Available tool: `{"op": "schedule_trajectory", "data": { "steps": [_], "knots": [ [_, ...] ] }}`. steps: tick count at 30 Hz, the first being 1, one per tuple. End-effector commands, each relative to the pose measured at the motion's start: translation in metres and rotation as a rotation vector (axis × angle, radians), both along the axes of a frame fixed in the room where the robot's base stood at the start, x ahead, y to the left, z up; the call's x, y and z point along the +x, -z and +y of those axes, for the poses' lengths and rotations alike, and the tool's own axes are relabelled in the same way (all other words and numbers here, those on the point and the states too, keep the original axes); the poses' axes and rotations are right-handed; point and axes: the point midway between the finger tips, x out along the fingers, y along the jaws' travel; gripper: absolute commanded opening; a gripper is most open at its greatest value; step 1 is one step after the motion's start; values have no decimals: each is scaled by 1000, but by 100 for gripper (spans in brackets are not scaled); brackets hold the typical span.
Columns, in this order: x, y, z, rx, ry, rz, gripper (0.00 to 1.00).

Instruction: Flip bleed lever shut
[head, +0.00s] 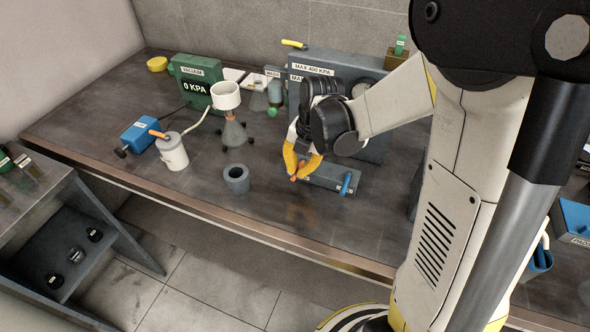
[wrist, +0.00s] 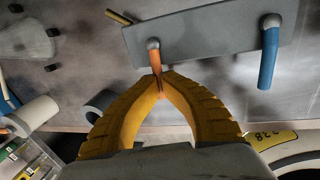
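A grey block (head: 325,174) lies on the bench and carries two levers; it also shows in the wrist view (wrist: 210,36). The orange lever (wrist: 154,58) is at the block's left end, and the blue lever (wrist: 269,55) is at its right end. The blue lever also shows in the head view (head: 346,184). Neither lever's label is readable. My gripper (head: 297,178) has yellow fingers that come together at the free end of the orange lever. In the wrist view the fingertips (wrist: 160,78) close around that end, partly hiding it.
A grey ring (head: 236,178) stands left of the block. A grey pressure panel (head: 320,58) stands behind. The bench in front is clear.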

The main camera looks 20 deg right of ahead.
Motion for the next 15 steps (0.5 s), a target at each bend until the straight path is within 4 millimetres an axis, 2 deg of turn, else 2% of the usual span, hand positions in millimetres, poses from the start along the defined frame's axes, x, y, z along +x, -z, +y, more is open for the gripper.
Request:
{"op": "schedule_trajectory", "data": {
  "steps": [15],
  "knots": [
    [-1, 1, -3, -1, -35, 4, 0]
  ]
}}
